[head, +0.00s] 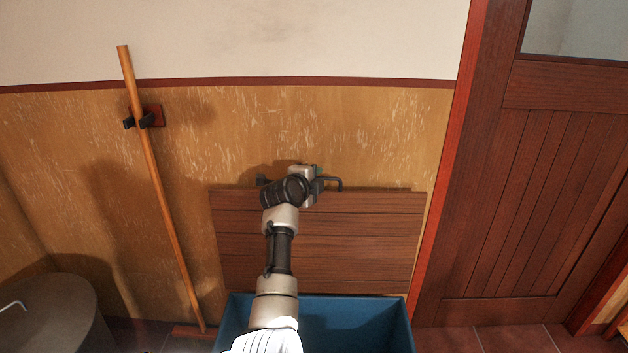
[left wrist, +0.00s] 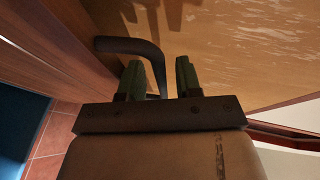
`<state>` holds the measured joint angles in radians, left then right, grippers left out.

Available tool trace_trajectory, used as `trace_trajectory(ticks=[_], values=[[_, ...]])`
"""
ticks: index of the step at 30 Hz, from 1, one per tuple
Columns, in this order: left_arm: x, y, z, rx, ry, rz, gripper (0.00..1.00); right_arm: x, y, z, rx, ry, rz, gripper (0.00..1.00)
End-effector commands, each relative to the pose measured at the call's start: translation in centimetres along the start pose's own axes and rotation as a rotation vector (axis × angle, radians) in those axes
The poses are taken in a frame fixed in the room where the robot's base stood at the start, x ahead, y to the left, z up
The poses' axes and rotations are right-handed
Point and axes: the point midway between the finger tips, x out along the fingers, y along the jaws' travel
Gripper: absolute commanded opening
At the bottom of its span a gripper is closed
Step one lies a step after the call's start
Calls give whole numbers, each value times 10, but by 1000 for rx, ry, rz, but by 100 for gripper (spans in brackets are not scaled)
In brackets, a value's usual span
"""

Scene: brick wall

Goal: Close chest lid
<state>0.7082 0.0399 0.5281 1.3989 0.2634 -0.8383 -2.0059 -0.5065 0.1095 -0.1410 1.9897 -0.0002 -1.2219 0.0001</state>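The blue chest (head: 385,325) stands at the bottom of the head view. Its brown plank lid (head: 370,245) is raised, standing upright close to the wall; the lid also shows in the left wrist view (left wrist: 35,55). A black bent handle (head: 335,183) is at the lid's top edge, and it curves near my fingers in the left wrist view (left wrist: 125,45). My left gripper (head: 308,186) is at the lid's top edge. Its green fingers (left wrist: 160,72) are apart, with part of the handle between them; gaps show beside it. My right gripper is not in view.
A wooden pole (head: 155,170) leans in a wall holder to the left. A grey rounded container (head: 55,310) stands at the lower left. A wooden door (head: 540,190) is on the right. The tiled floor (head: 485,340) in front of it is clear.

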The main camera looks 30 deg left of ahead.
Motion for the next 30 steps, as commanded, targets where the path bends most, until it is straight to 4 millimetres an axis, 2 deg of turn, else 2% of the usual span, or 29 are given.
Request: trace_trajectory(ticks=[4, 9, 11, 23, 30], values=[[0, 0, 0, 0, 0, 0, 33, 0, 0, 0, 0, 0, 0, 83], [0, 0, 0, 0, 0, 0, 7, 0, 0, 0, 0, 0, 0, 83], [0, 0, 0, 0, 0, 0, 0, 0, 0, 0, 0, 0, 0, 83], [-3, 2, -1, 5, 1, -7, 0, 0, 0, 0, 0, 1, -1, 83], [-23, 10, -9, 37, 2, -65, 0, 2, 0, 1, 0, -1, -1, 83]])
